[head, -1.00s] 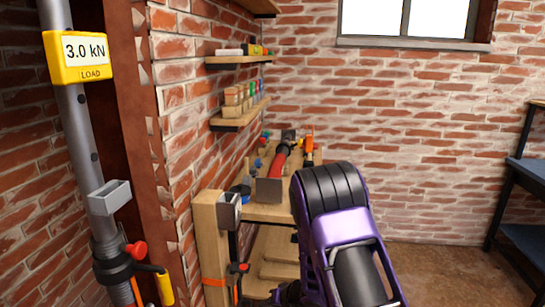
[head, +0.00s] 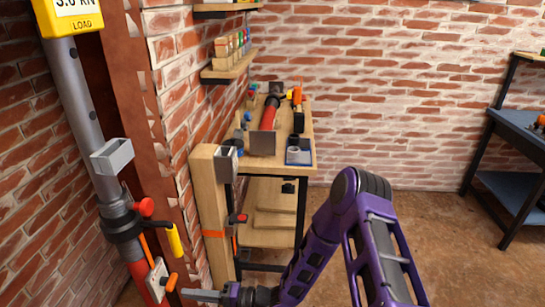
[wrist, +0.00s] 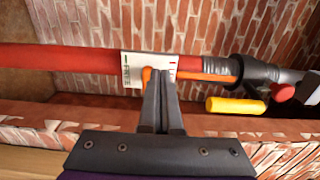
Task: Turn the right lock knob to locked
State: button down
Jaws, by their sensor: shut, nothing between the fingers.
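The lock knob is orange and sits on a white plate (head: 155,276) on the red lower tube of the left prop. In the head view the knob (head: 171,283) sticks out toward my gripper (head: 186,293). In the wrist view the plate (wrist: 131,66) reads FREE at its left end; a red mark shows at its right end, where the lettering is mostly covered. My gripper (wrist: 161,82) is shut and empty, its fingertips in front of the plate. A bit of the orange knob (wrist: 147,73) shows just left of them; the rest is hidden. Contact cannot be told.
Above the plate are a black collar with a red knob (head: 145,206), a yellow handle (head: 174,240) and a grey bracket (head: 112,155). A yellow load display (head: 70,14) tops the prop. A wooden post (head: 213,215) and workbench (head: 300,160) stand right. Floor at right is clear.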

jog(key=shift+w+a+b, duration=0.15)
jog(key=shift+a+b, duration=0.25)
jog(key=shift+a, duration=0.8)
jog(key=shift+w+a+b, duration=0.1)
jog(key=shift+a+b, duration=0.25)
jog(key=shift+a, duration=0.8)
jog(key=shift+w+d+f+b, duration=0.1)
jog(key=shift+w+f+b, duration=0.1)
jog(key=shift+w+b, duration=0.15)
jog(key=shift+f+b, duration=1.45)
jog(key=shift+b, duration=1.3)
jog(key=shift+s, duration=0.1)
jog(key=s+d, duration=0.1)
jog(key=d, duration=0.5)
jog(key=shift+f, duration=0.2)
